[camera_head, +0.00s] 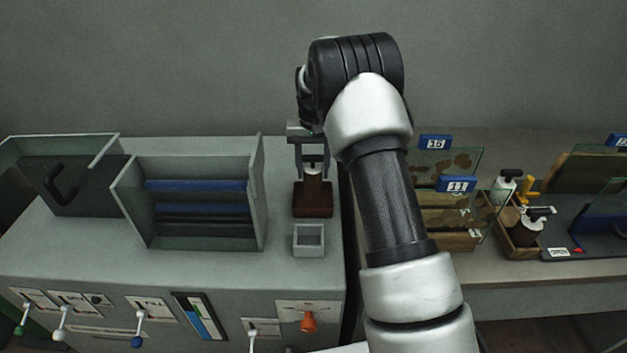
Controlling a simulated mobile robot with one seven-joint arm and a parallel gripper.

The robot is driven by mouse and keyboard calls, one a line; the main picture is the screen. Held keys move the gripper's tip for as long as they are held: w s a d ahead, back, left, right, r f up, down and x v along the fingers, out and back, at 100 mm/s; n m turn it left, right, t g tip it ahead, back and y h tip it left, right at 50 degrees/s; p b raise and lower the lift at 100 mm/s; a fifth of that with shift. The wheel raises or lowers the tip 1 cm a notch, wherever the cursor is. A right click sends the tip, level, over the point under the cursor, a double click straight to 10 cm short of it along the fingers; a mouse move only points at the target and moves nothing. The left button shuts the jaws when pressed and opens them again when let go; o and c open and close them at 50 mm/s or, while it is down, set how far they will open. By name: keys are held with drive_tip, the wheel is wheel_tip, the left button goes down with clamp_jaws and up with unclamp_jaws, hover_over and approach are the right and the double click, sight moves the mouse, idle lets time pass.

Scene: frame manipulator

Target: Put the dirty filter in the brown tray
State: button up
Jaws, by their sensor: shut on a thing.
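My gripper (312,170) points down over the middle of the scene, right of the grey open bin. Its fingers are shut on a small filter (313,187), a grey-brown cylinder with a pale band near its top. The filter is upright, with its lower end at a brown tray (312,208). I cannot tell whether it rests in the tray or hangs just above it. The fingers and gripper body partly hide the filter's top.
A small grey square holder (309,240) stands in front of the brown tray. The grey bin (190,200) with blue slats is on the left. On the right bench are glass panels (450,175), a wooden box (520,240) and a white bottle (504,188).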

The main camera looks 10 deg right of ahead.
sight(313, 179)
drive_tip(key=shift+f, duration=1.8)
drive_tip(key=shift+f, duration=0.1)
drive_tip(key=shift+f, duration=0.15)
drive_tip(key=o, duration=1.1)
